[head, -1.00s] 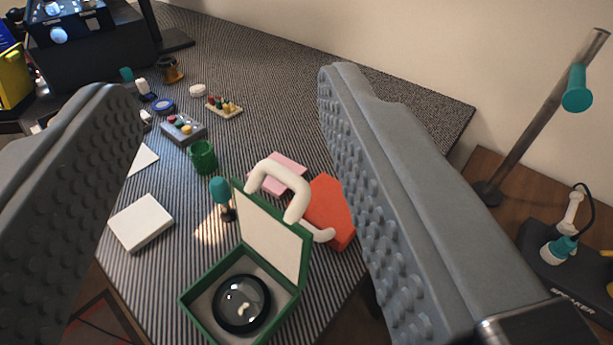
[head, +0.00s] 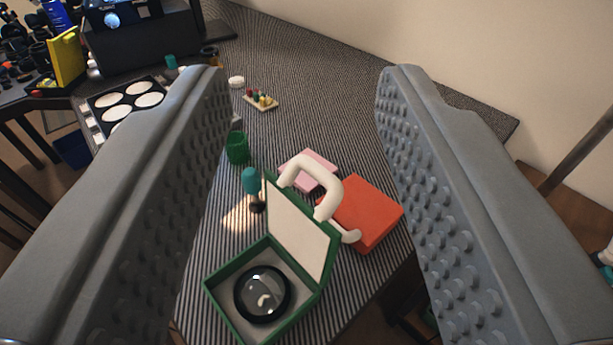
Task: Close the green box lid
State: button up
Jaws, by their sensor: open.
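The green box (head: 222,293) stands on the striped table near its front edge, with a round black-rimmed lens (head: 262,293) inside. Its lid (head: 300,236) stands up, open, with a pale inner face and a green frame. A white handle (head: 318,182) curves over the top of the lid. My gripper (head: 305,75) is open and empty, with one broad grey finger on each side of the picture. The box and lid show in the gap between the fingers, apart from both. The left finger hides part of the table.
An orange-red box (head: 370,212) and a pink block (head: 308,165) lie close behind the lid. A teal-handled tool (head: 251,184) stands to its left, with a green cup (head: 237,148) beyond. The table's far right is clear.

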jog(key=shift+w, duration=0.2)
jog(key=c, duration=0.4)
jog(key=w+d+f+m+g, duration=0.1)
jog(key=w+g, duration=0.1)
jog(key=w, duration=0.2)
jog(key=w+d+m+g, duration=0.1)
jog(key=w+m+g, duration=0.1)
jog(key=w+g, duration=0.1)
jog(key=w+d+f+m+g, duration=0.1)
jog(key=w+g, duration=0.2)
jog(key=w, duration=0.2)
jog(key=shift+f+m, duration=0.3)
grip_shut()
jog(key=w+d+f+m+g+y, duration=0.1)
jog(key=w+d+m+g, duration=0.15)
jog(key=w+g, duration=0.25)
jog(key=w+d+f+m+g, duration=0.2)
jog(key=w+m+g, duration=0.15)
jog(key=g, duration=0.25)
jog(key=s+a+f, duration=0.3)
jog(key=a+f, duration=0.1)
jog(key=f, duration=0.5)
jog(key=shift+f+n+y, duration=0.3)
jog(key=shift+f+n, duration=0.1)
